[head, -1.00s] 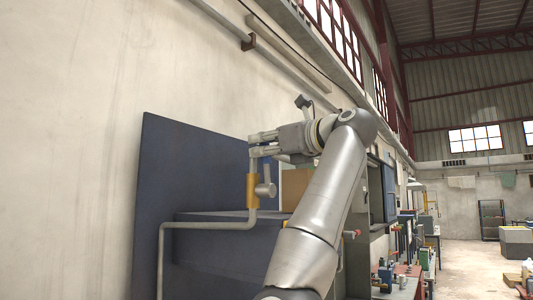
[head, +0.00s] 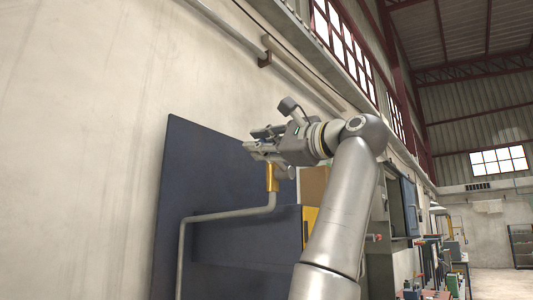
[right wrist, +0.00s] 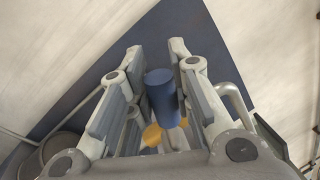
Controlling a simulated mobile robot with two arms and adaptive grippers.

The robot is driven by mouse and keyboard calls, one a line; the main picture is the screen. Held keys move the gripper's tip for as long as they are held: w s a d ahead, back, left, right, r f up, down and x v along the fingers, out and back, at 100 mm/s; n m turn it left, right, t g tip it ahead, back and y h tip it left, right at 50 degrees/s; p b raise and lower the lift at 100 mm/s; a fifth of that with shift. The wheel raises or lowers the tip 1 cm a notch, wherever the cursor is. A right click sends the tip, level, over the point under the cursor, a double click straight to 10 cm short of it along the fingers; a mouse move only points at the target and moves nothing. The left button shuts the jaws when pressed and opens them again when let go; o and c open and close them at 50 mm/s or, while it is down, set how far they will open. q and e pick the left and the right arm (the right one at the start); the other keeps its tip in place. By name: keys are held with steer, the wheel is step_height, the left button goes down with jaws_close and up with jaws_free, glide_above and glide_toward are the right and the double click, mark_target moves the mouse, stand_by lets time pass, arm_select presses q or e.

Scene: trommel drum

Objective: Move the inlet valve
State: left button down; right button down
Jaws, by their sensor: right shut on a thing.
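The inlet valve has a yellow body (head: 272,178) on a grey pipe (head: 232,214), in front of a dark blue panel. In the right wrist view its yellow part (right wrist: 152,135) shows behind a blue cylindrical handle (right wrist: 162,97). My right gripper (head: 257,142) is at the top of the valve, with its fingers pointing left in the head view. In the right wrist view the right gripper (right wrist: 160,85) has the blue handle between its fingers and is shut on it. The gripper partly hides the valve in the head view. My left gripper is not in view.
The blue panel (head: 185,165) stands against the pale wall (head: 80,150). A dark blue box-like unit (head: 245,243) with a yellow patch is below the valve. Open floor (head: 500,283) lies far right, beyond a cluttered bench.

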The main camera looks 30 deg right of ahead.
steer(key=f+n+b, duration=0.1)
steer(key=n, duration=0.1)
steer(key=f+n+y+b, duration=0.1)
steer(key=f+n+b, duration=0.1)
steer(key=a+f+n+y+b, duration=0.1)
steer(key=f+n, duration=0.1)
steer(key=shift+s+g, duration=0.15)
steer(key=shift+g, duration=0.15)
steer(key=shift+a+f+n, duration=0.1)
steer(key=shift+n, duration=0.2)
steer(key=c, duration=1.7)
jaws_free()
steer(key=o, duration=0.4)
steer(key=shift+s, duration=0.15)
